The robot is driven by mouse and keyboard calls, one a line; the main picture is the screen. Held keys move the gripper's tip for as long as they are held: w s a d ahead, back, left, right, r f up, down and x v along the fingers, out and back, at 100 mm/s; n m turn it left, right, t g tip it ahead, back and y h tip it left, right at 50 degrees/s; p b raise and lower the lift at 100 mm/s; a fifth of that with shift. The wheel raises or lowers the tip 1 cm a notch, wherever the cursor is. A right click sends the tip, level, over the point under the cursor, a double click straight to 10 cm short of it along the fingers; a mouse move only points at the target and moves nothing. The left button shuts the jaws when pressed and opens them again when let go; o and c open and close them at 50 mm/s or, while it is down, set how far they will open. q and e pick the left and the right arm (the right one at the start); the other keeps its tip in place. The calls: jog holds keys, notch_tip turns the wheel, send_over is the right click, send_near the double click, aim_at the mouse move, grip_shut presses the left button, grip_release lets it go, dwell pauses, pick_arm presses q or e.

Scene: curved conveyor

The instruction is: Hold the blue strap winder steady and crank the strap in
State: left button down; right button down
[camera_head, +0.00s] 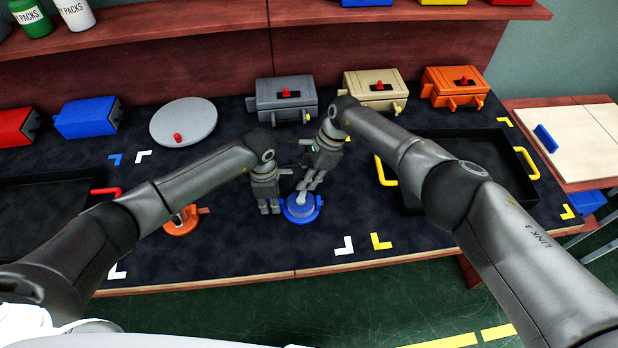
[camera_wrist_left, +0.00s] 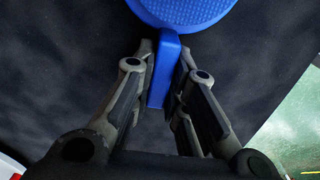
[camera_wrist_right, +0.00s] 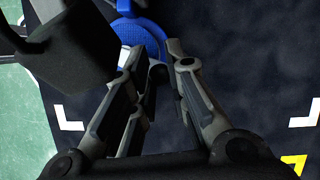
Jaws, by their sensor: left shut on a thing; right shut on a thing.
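The blue strap winder (camera_head: 303,214) sits on the dark mat near the table's front edge, with a round body and a grip tab. In the left wrist view its blue tab (camera_wrist_left: 163,80) stands between the fingers of my left gripper (camera_wrist_left: 163,75), which is shut on it. My left gripper (camera_head: 268,208) is at the winder's left side in the head view. My right gripper (camera_head: 307,188) is above the winder, shut on its crank, which the fingers mostly hide. In the right wrist view the winder (camera_wrist_right: 150,33) shows just beyond the fingertips (camera_wrist_right: 163,55).
An orange winder (camera_head: 178,222) lies to the left, partly behind my left arm. A grey disc (camera_head: 184,121) with a red knob and several boxes with red knobs stand at the back. A black tray (camera_head: 470,205) with yellow handles is at right. Bare mat lies in front.

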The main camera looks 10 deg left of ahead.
jog(key=shift+a+n, duration=0.15)
jog(key=shift+n, duration=0.25)
dwell(0.3)
jog(key=c, duration=1.4)
grip_release()
jog(key=shift+r, duration=0.1)
jog(key=v, duration=1.1)
jog(key=shift+w+r, duration=0.2)
jog(key=shift+r, duration=0.15)
pick_arm(q)
jog(key=c, duration=1.4)
grip_release()
jog(key=shift+o, duration=0.2)
jog(key=shift+r, duration=0.1)
